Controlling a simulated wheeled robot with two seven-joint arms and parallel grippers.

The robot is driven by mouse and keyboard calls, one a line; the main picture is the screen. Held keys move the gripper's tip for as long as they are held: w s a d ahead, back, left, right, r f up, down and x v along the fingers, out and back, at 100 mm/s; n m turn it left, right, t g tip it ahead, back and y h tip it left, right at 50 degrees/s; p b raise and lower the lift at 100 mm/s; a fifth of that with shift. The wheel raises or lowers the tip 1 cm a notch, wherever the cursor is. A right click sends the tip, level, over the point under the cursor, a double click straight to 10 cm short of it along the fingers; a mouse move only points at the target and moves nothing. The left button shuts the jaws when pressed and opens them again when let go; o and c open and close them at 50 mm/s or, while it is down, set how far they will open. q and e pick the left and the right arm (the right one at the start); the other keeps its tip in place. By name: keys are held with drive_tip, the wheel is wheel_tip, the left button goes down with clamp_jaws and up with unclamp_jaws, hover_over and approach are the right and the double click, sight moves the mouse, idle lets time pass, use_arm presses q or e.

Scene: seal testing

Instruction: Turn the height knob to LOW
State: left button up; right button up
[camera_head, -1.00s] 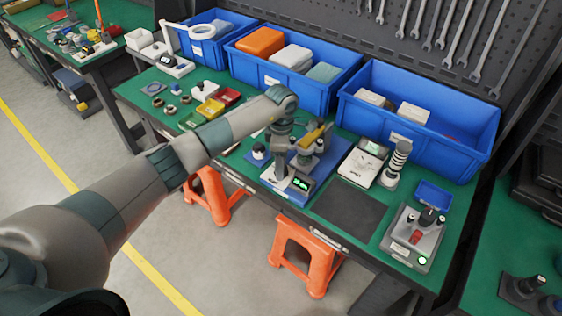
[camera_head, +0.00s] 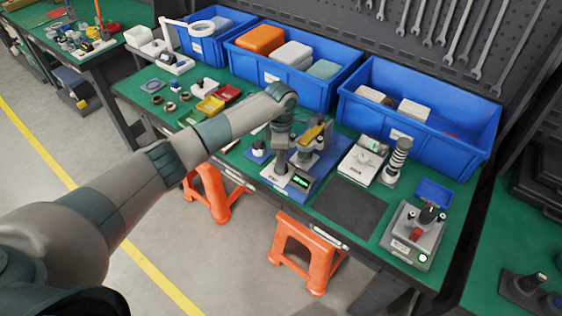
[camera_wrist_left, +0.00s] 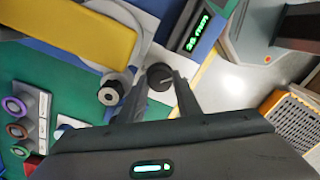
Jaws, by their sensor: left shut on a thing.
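The height knob (camera_wrist_left: 160,76) is a small round black dial with a pale mark, on a light panel in the left wrist view. I cannot read any label by it. My left gripper (camera_wrist_left: 161,84) is shut on the knob, one finger on each side of it. The knob belongs to a tester with a blue base (camera_head: 300,192) and a lit green display (camera_head: 301,182), which also shows in the left wrist view (camera_wrist_left: 197,32). In the head view my left gripper (camera_head: 281,160) points down at the tester and hides the knob. My right gripper is not in view.
A yellow part (camera_wrist_left: 85,30) and a silver-and-black cylinder (camera_wrist_left: 111,92) are close to my left fingers. A white scale-like device (camera_head: 362,160) stands right of the tester, with a dark mat (camera_head: 348,207) in front. Blue bins (camera_head: 420,115) line the back.

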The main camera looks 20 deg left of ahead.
use_arm(q)
drive_tip(key=n+b, duration=0.2)
drive_tip(key=n, duration=0.1)
drive_tip(key=shift+a+f, duration=0.1)
drive_tip(key=n+b, duration=0.2)
drive_tip(key=n, duration=0.2)
drive_tip(key=n+b, duration=0.1)
drive_tip(key=n, duration=0.3)
drive_tip(key=n+b, duration=0.1)
drive_tip(key=n, duration=0.5)
drive_tip(key=shift+s+n+t+b, duration=0.1)
drive_tip(key=shift+n+t+b, duration=0.2)
drive_tip(key=shift+n+b, duration=0.1)
drive_tip(key=n, duration=0.2)
drive_tip(key=shift+n+h, duration=0.3)
drive_tip(key=shift+n, duration=1)
drive_tip(key=n, duration=0.4)
drive_tip(key=shift+r, duration=0.25)
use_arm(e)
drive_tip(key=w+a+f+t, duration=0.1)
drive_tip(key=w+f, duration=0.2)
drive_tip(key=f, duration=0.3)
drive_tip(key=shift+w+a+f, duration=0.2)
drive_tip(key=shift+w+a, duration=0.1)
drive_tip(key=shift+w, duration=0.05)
use_arm(q)
drive_tip(key=shift+n, duration=0.3)
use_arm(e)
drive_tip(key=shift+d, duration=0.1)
